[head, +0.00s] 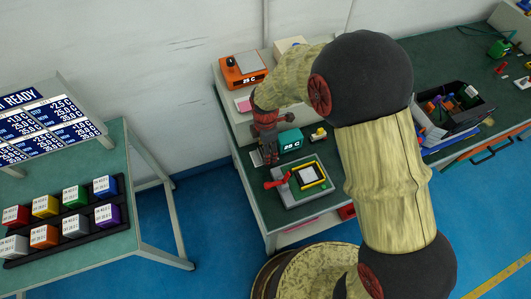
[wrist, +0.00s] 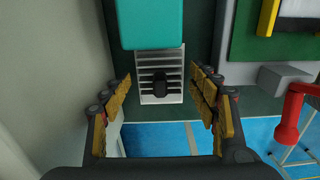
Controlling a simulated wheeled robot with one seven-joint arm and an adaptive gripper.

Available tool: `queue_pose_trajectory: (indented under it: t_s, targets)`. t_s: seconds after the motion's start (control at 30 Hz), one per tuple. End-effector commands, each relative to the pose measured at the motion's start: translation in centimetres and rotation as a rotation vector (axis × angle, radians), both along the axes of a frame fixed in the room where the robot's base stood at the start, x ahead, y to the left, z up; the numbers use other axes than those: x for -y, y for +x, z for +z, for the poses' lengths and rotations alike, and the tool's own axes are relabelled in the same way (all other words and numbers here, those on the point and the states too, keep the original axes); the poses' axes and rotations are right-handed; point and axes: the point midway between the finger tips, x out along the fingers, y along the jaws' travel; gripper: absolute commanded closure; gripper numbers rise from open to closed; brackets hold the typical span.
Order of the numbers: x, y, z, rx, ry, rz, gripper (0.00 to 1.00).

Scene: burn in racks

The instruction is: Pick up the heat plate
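A pale finned plate with a black knob (wrist: 160,98), which looks like the heat plate, lies on the green bench top beside a teal box (wrist: 151,24). In the wrist view it sits between the fingers of my gripper (wrist: 162,80), with a gap on both sides. The gripper is open and empty. The plate's pale edge (head: 256,158) shows there, mostly hidden by the gripper.
A grey fixture with a yellow frame and red lever (head: 300,186) stands in front of the teal box. An orange device (head: 243,68) is at the back. A black bin of parts (head: 456,112) is to the right. A separate left table (head: 122,200) holds coloured blocks. Blue floor lies between.

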Motion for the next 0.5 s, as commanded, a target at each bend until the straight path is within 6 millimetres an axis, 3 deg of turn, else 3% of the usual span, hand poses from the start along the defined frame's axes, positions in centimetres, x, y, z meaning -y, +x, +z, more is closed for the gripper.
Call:
queue_pose_trajectory:
  t_s: [0.5]
  targets:
    - [0.00, -0.01, 0.00, 0.000, 0.000, 0.000, 0.72]
